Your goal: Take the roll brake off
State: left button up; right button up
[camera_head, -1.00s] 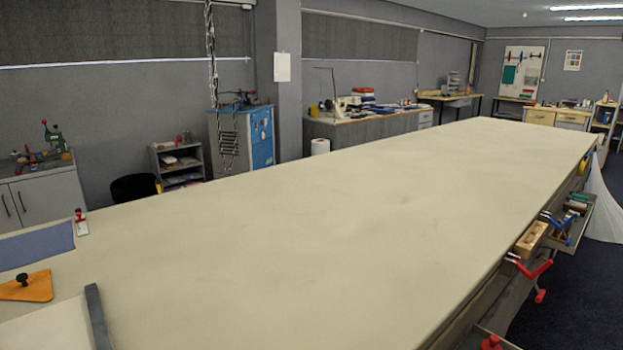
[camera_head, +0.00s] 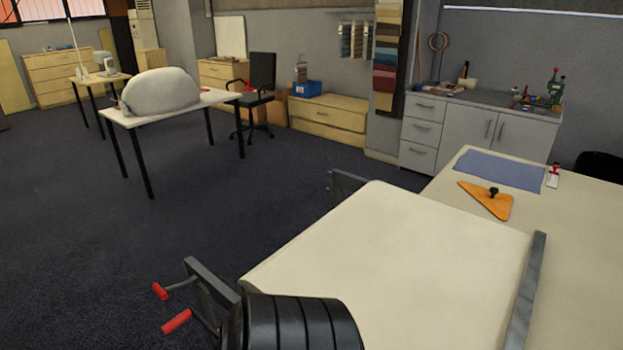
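At the near end of the cloth table (camera_head: 575,270), a dark metal bracket (camera_head: 212,276) carries two red-tipped handles (camera_head: 165,305). These look like part of a roll holder, but I cannot tell which handle is the brake. A second grey bracket (camera_head: 347,183) shows at the far corner. Cream cloth (camera_head: 400,260) covers this end and hangs over its edge, hiding any roll below. A black ribbed part (camera_head: 300,322) at the bottom, probably my own arm, hides part of the near bracket. Neither gripper is in view.
A grey bar (camera_head: 526,290) lies across the cloth. Beyond it are an orange triangular plate with a black knob (camera_head: 487,198), a blue cloth piece (camera_head: 500,170) and a small red-and-white tool (camera_head: 553,175). The dark floor (camera_head: 200,220) left of the table is open.

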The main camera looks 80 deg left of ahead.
aim_at(177, 286)
jog(key=k+u, duration=0.25)
jog(key=u, duration=0.2)
jog(key=k+j+u, duration=0.15)
jog(key=u, duration=0.7)
jog(key=l+u, duration=0.1)
jog(key=u, duration=0.75)
jog(key=k+u, duration=0.1)
jog(key=u, duration=0.75)
